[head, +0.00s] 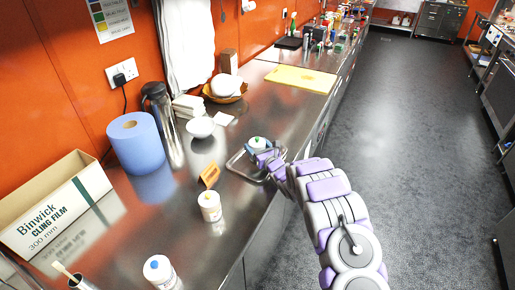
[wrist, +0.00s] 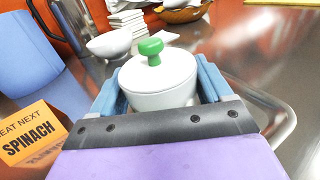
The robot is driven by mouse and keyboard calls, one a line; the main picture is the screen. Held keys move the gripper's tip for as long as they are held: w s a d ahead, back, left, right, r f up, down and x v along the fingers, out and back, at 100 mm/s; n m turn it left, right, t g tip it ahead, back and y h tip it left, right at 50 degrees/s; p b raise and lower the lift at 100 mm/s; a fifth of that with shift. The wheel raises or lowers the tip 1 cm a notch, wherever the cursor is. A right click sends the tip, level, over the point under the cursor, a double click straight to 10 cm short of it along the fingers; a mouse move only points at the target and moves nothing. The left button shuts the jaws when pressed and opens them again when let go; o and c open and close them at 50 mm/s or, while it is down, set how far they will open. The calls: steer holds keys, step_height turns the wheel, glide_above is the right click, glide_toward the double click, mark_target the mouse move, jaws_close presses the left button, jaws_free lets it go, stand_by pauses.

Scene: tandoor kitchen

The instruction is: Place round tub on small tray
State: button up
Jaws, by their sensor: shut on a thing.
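The round tub (wrist: 158,82) is white with a white lid and a green knob. In the wrist view it sits between the two blue fingers of my gripper (wrist: 160,88), which is shut on it. In the head view the tub (head: 257,142) shows only its top at the end of my gripper (head: 262,153). The small tray (head: 238,171) is a shallow metal tray on the steel counter, below or around the tub. Its rim also shows at the right in the wrist view (wrist: 284,128). I cannot tell whether the tub touches the tray floor.
An orange spinach sign (head: 209,175) and a white jar (head: 210,206) stand left of the tray. A white bowl (head: 200,127), blue paper roll (head: 137,143) and cling film box (head: 52,205) stand farther left. A yellow board (head: 300,79) lies beyond on the counter.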

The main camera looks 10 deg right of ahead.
steer(key=shift+a+r, duration=0.1)
steer(key=shift+a, duration=0.05)
steer(key=o, duration=1.3)
steer(key=shift+d, duration=0.35)
steer(key=shift+a, duration=0.15)
steer(key=shift+s, duration=0.15)
